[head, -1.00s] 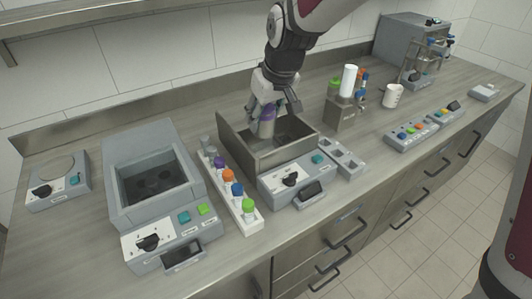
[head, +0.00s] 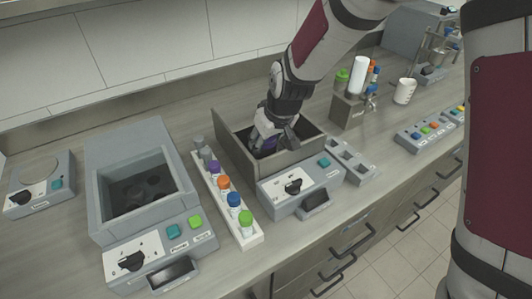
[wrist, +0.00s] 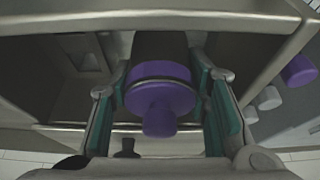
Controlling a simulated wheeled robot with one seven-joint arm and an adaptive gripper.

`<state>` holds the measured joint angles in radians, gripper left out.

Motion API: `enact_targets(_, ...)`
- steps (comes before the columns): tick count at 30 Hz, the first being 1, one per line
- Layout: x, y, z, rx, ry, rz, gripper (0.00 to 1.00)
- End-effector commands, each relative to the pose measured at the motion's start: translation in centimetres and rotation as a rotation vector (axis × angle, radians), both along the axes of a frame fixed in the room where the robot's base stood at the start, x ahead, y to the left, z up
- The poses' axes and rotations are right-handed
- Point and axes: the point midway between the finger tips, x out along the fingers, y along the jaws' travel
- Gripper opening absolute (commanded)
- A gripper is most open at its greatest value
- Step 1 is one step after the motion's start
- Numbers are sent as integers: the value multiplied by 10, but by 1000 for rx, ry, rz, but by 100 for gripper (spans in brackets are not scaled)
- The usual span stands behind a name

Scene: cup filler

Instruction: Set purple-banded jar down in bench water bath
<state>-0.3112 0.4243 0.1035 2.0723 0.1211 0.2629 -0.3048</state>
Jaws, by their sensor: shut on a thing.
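The purple-banded jar (wrist: 163,95) shows its purple top in the wrist view, between the two teal-padded fingers of my gripper (wrist: 165,110). My gripper is shut on it. The basin walls stand around the jar in the wrist view. The jar's base is hidden, so I cannot tell whether it touches the basin floor.
A white rack (head: 252,240) with several coloured-capped tubes stands left of the bath. A grey unit with a dark well (head: 100,205) is further left. A grey holder (head: 350,160) adjoins the bath's right side. A bottle stand (head: 347,112) and white beaker (head: 404,91) are behind right.

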Motion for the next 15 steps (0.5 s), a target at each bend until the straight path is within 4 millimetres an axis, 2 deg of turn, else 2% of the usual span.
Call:
enact_targets(10, -1, 0, -37, 0, 2, 0, 11)
enact_targets(15, 0, 0, -39, 1, -1, 0, 11)
